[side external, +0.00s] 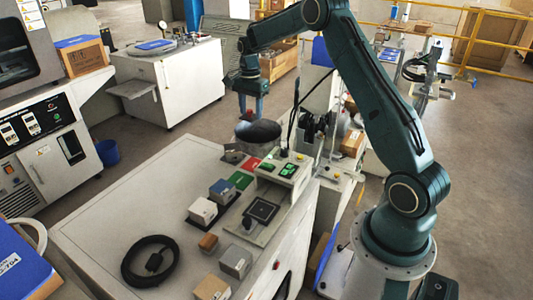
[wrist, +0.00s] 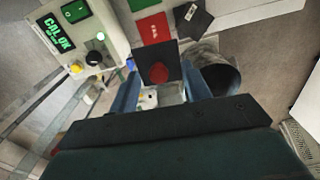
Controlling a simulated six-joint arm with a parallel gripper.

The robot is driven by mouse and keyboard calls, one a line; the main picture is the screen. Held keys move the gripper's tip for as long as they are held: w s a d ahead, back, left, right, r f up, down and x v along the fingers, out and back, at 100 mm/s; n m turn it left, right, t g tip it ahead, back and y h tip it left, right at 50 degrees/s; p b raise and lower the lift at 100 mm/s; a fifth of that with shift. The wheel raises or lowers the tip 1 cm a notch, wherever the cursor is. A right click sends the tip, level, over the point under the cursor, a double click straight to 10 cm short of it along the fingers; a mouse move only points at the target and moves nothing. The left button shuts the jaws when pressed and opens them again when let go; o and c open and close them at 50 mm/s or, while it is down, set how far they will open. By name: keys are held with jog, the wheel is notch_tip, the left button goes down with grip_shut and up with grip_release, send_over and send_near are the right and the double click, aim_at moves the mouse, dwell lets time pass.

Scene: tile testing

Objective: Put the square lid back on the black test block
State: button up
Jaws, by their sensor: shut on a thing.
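My gripper (wrist: 161,84) has its two blue fingers closed around a dark square piece with a round red knob, which looks like the square lid (wrist: 158,50). In the side view my gripper (side external: 251,106) hangs over a dark round metal vessel (side external: 262,132) at the back of the bench, apart from it; the lid is too small to make out there. A small black block (side external: 233,156) with a grey patch, perhaps the test block, sits on the bench left of the vessel. It also shows in the wrist view (wrist: 191,20), beyond the lid.
A red pad (side external: 249,164) and a green pad (side external: 240,180) lie near the block. A control box with a green display (side external: 288,169) stands at the right edge. Small boxes (side external: 203,210) and a coiled black cable (side external: 150,261) occupy the front. The bench's left part is clear.

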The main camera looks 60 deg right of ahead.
aim_at(234, 147)
jog(key=w+f+m, duration=0.7)
jog(key=m, duration=0.1)
jog(key=shift+w+a+f, duration=0.15)
jog(key=shift+w+f, duration=0.15)
jog(key=shift+w, duration=0.1)
jog(key=shift+f, duration=0.2)
jog(key=shift+f, duration=3)
jog(key=shift+f, duration=0.3)
jog(key=o, duration=1)
jog(key=shift+o, duration=0.5)
jog(key=o, duration=0.3)
